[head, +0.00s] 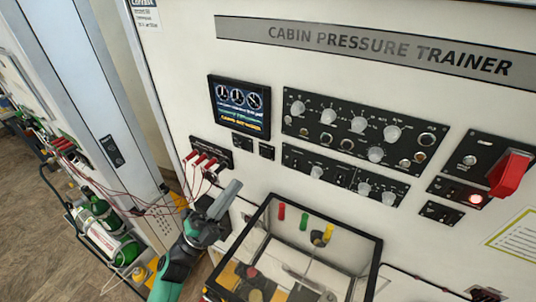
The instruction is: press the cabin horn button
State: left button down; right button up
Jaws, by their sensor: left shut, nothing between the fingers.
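The cabin pressure trainer panel (330,85) is a white upright wall with black control plates. I cannot pick out the cabin horn button for sure, as the labels are too small to read. Small black plates (242,141) sit below the display, and a round red lit control (475,199) is at the right under a red guard lever (509,175). My left gripper (231,190) is shut and empty, pointing up and right in front of the lower panel, just right of and below the red-plugged connector plate (208,160). My right gripper is not in view.
A clear-topped box with a black frame (377,260) stands below the knob plates (350,130), right of my left gripper. Thin red cables hang from the connector plate. The panel face between the plates is clear.

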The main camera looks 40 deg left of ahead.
aim_at(265, 154)
pick_arm(q)
jog(key=shift+w, duration=0.1)
jog(key=w+a+b, duration=0.1)
jog(key=w+b, duration=0.4)
jog(key=w, duration=0.3)
jog(key=shift+w+a, duration=0.25)
jog(key=shift+w, duration=0.05)
jog(key=shift+b, duration=0.3)
dwell(1.7)
jog(key=shift+w, duration=0.4)
